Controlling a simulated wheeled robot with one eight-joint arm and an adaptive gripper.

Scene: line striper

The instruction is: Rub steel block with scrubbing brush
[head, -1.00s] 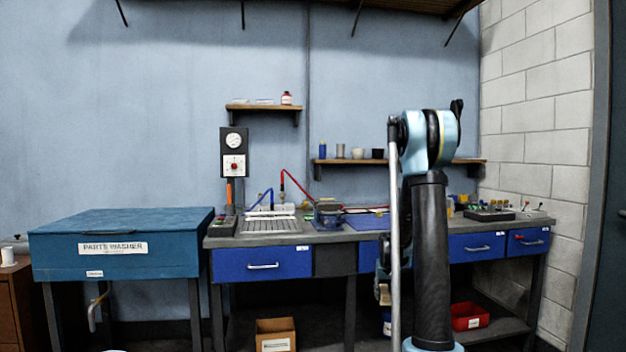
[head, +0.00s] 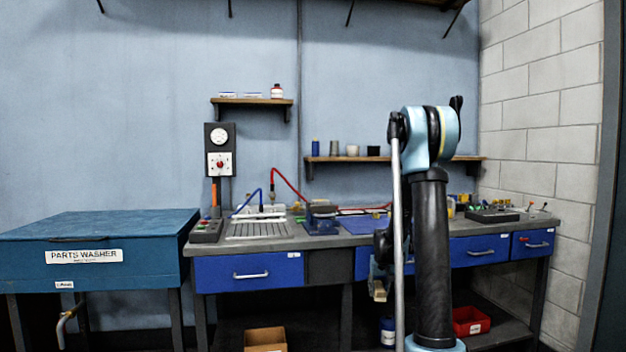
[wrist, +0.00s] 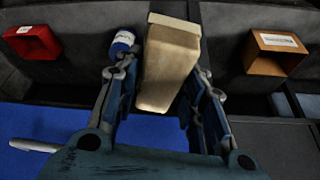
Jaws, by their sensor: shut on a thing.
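A pale tan block-shaped thing with a lighter band at one end, likely the scrubbing brush (wrist: 169,70), stands between the fingers of my gripper (wrist: 163,78) in the wrist view. My gripper is shut on it. In the head view the tan end of the brush (head: 378,291) shows low beside my arm, below the bench top and in front of the bench. My arm hides most of the gripper there. I cannot make out the steel block for certain. A dark blue vise-like fixture (head: 322,218) stands on the bench, left of my arm.
The workbench (head: 345,242) has blue drawers. A blue parts washer (head: 100,240) stands left of it. Under the bench are a cardboard box (head: 265,340), a red bin (head: 472,320) and a blue bottle (wrist: 122,42). A grey control box with levers (head: 494,216) sits at the bench's right.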

